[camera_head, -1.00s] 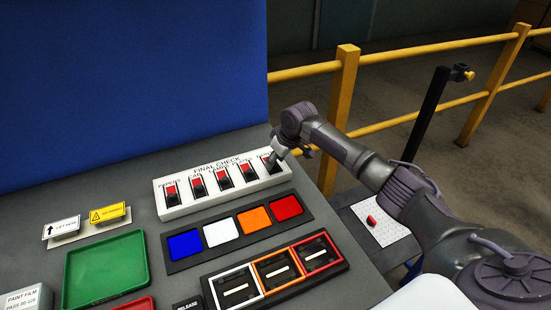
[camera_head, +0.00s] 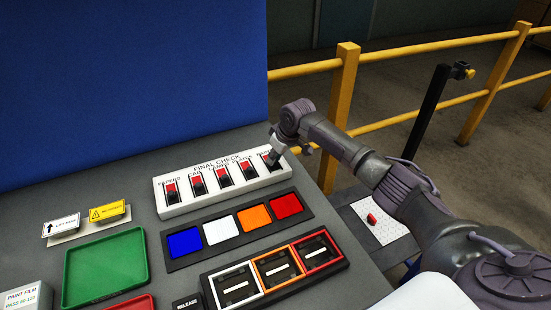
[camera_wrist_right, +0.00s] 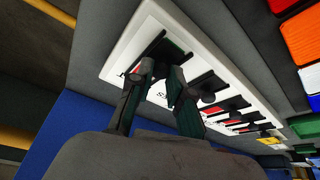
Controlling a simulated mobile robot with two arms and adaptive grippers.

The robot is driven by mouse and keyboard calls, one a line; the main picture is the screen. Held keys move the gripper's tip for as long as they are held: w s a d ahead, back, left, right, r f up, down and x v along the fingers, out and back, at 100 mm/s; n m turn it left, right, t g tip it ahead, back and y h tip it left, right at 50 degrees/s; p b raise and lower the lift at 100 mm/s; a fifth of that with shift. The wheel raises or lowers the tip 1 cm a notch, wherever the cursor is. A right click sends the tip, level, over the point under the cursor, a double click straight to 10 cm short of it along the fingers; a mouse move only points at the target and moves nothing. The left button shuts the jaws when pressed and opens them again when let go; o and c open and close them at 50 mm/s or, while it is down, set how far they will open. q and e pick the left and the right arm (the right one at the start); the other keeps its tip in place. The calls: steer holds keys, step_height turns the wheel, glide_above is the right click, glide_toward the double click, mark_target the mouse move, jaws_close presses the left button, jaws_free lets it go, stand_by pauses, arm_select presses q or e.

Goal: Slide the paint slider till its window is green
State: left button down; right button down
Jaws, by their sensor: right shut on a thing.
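The white FINAL CHECK panel (camera_head: 225,194) stands on the grey bench with a row of sliders. Several sliders to the left show red windows (camera_head: 196,181) above black knobs. The paint slider appears to be the rightmost one; its slot (camera_wrist_right: 172,50) shows in the right wrist view. Its label is mostly covered. My right gripper (camera_head: 272,158) is at this slider, its fingers shut on the knob, which is largely hidden between them. A bit of red (camera_wrist_right: 136,70) shows beside the fingers in the wrist view; the window's colour is not clear. My left gripper is out of view.
A row of blue, white, orange and red tiles (camera_head: 236,231) lies in front of the panel. Nearer are framed switches (camera_head: 275,268). A green tray (camera_head: 106,267) and small signs (camera_head: 108,212) are at left. A yellow railing (camera_head: 343,110) runs behind my arm.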

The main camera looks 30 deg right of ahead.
mark_target(265, 156)
steer(key=w+b, duration=0.3)
steer(key=w, duration=0.1)
steer(key=shift+w+d+f, duration=0.1)
steer(key=shift+f, duration=0.05)
steer(key=shift+d+r, duration=0.1)
steer(key=shift+r, duration=0.15)
steer(key=c, duration=1.3)
jaws_free()
steer(key=shift+o, duration=1.2)
steer(key=shift+w+f, duration=0.15)
steer(key=v, duration=1.2)
steer(key=shift+f, duration=0.1)
